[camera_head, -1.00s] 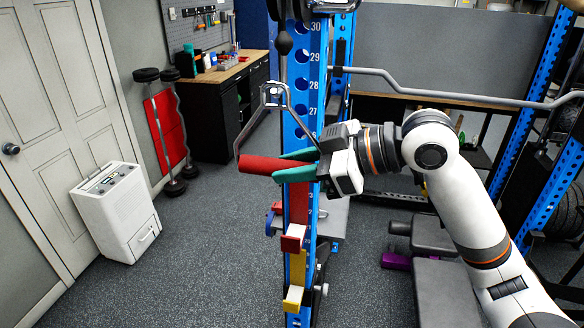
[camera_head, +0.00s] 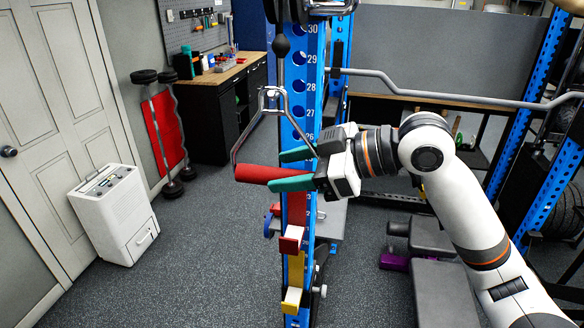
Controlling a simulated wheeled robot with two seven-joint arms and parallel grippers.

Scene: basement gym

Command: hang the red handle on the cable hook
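The red handle (camera_head: 258,173) is a red grip bar under a bent metal frame (camera_head: 242,140), in front of the blue rack post. The top of its frame meets a small metal piece (camera_head: 271,97) below the black cable ball (camera_head: 282,45). This looks like the cable hook, but I cannot tell whether the frame is seated on it. My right gripper (camera_head: 284,170) has its green fingers spread above and below the right end of the red bar. A gap shows at the upper finger, so it looks open around the bar. My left gripper is not in view.
The blue numbered rack post (camera_head: 301,95) stands right behind the handle, with red and yellow blocks (camera_head: 291,240) lower down. A grey bar (camera_head: 440,95) crosses at the right. A bench (camera_head: 440,285) stands at lower right. The floor at left is clear up to a white appliance (camera_head: 115,212).

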